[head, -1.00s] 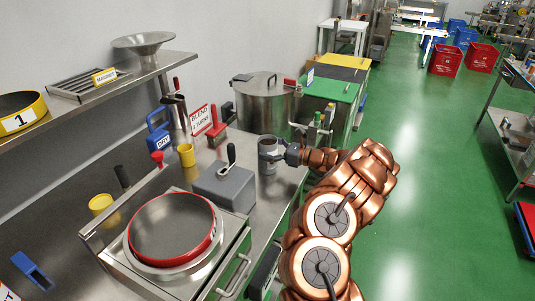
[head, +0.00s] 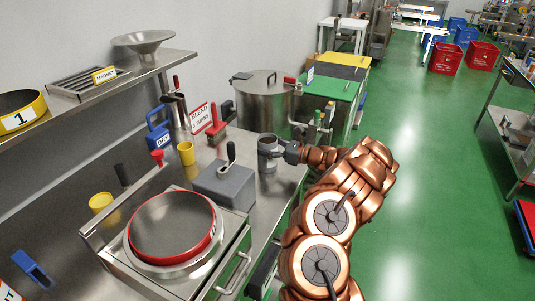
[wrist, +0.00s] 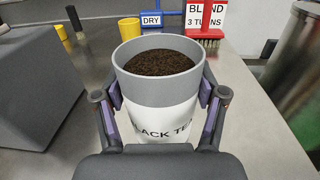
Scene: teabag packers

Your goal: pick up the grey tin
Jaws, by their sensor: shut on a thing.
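The grey tin (wrist: 158,87) has a grey rim and a white label reading "BLACK TE…", and it is filled with dark loose tea. It stands upright. In the head view the tin (head: 267,153) is near the right edge of the steel bench, beside a grey box. My gripper (wrist: 160,108) is shut on the tin, with a finger pad against each side. In the head view my gripper (head: 288,151) reaches the tin from the right. Whether the tin's base touches the bench is hard to tell.
The grey box (head: 225,185) with a black lever stands left of the tin. A yellow cup (head: 186,153), a red brush (wrist: 208,32) and a large steel pot (head: 264,99) are behind. A red-rimmed sieve (head: 172,226) is in front.

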